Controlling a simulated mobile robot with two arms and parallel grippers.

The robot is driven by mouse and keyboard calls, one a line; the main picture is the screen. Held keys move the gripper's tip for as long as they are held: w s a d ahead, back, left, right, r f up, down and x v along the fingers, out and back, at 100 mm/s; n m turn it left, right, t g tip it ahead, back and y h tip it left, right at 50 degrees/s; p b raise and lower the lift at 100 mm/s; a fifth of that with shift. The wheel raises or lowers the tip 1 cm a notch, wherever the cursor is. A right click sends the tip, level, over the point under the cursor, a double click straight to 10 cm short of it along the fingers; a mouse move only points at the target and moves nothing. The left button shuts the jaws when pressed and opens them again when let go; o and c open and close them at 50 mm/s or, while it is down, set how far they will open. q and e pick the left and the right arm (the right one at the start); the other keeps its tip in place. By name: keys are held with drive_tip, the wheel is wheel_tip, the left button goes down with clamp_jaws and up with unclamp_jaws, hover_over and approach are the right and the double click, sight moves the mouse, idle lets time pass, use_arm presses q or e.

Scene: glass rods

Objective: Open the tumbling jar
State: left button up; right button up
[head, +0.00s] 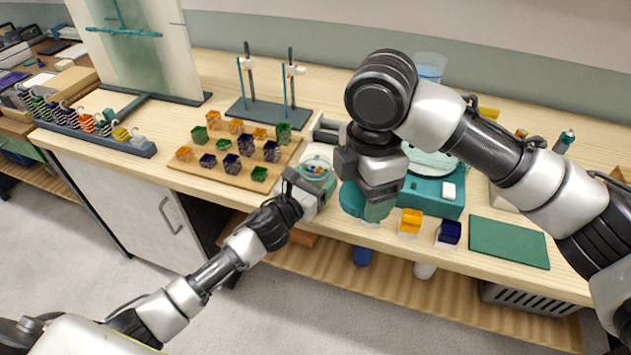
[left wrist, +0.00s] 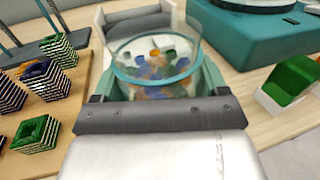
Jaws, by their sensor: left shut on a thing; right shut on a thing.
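The tumbling jar (head: 317,164) is a clear glass jar with colored glass pieces inside. My left gripper (head: 312,182) is shut on it, near the table's front edge. In the left wrist view the jar (left wrist: 155,72) looks upright, its top uncovered, a teal band around it and the gripper's pads at its sides. My right gripper (head: 370,192) is shut on a teal round lid (head: 366,205), just right of the jar and apart from it. The right hand hides part of the lid and its fingertips.
A teal machine (head: 432,190) stands right of the lid. A wooden board (head: 215,173) with several small colored bins lies left of the jar. A yellow bin (head: 410,221), a blue bin (head: 449,233) and a green mat (head: 508,243) lie along the front right.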

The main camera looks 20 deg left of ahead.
use_arm(q)
drive_tip(key=shift+f, duration=0.15)
use_arm(e)
drive_tip(key=shift+s+f, duration=0.1)
drive_tip(key=shift+f, duration=0.1)
use_arm(q)
drive_tip(key=o, duration=1.7)
use_arm(e)
drive_tip(key=shift+r, duration=0.1)
